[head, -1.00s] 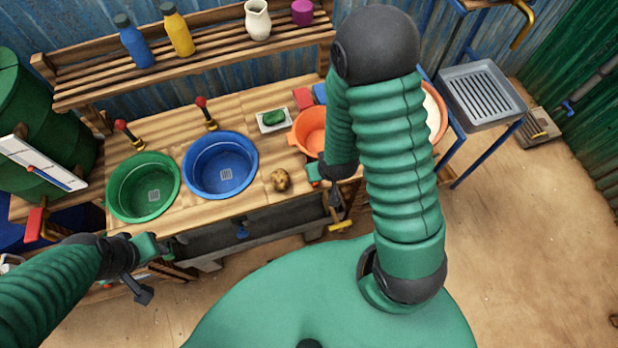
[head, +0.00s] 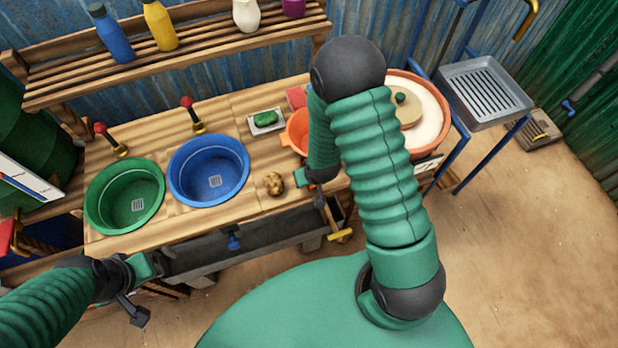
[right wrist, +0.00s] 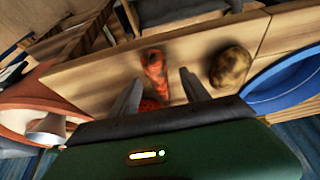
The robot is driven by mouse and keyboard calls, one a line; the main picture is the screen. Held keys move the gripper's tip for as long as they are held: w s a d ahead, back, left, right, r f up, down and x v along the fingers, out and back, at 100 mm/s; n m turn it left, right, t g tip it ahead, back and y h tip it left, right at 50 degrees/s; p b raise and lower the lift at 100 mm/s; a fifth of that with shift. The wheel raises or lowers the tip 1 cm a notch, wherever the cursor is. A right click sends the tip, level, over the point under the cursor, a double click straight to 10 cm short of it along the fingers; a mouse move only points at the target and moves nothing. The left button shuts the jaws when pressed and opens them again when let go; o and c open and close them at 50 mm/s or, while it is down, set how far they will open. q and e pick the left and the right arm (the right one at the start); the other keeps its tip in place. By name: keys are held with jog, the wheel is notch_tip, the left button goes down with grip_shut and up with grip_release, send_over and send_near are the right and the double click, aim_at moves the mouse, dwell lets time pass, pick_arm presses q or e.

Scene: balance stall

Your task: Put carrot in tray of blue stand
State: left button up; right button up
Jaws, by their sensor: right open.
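The orange carrot (right wrist: 154,70) lies on the wooden counter in the right wrist view, between the two fingers of my right gripper (right wrist: 161,78). That gripper is open, and I cannot tell whether it touches the carrot. In the head view my right gripper (head: 320,198) is at the counter's front edge, and the carrot is hidden there by my arm. The blue stand (head: 462,150) is at the right and bears a grey ribbed tray (head: 485,92). My left gripper (head: 136,310) is low at the left, before the counter; its jaws are unclear.
A potato (head: 274,183) lies beside my right gripper. A green basin (head: 125,195), a blue basin (head: 208,170) and an orange bowl (head: 295,133) sit on the counter (head: 225,208). A large orange tub (head: 432,140) stands between counter and stand. The grey tray's visible surface is empty.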

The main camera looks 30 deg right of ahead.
jog(key=shift+x, duration=0.9)
jog(key=shift+d+r, duration=0.1)
grip_shut()
jog(key=shift+r, duration=0.1)
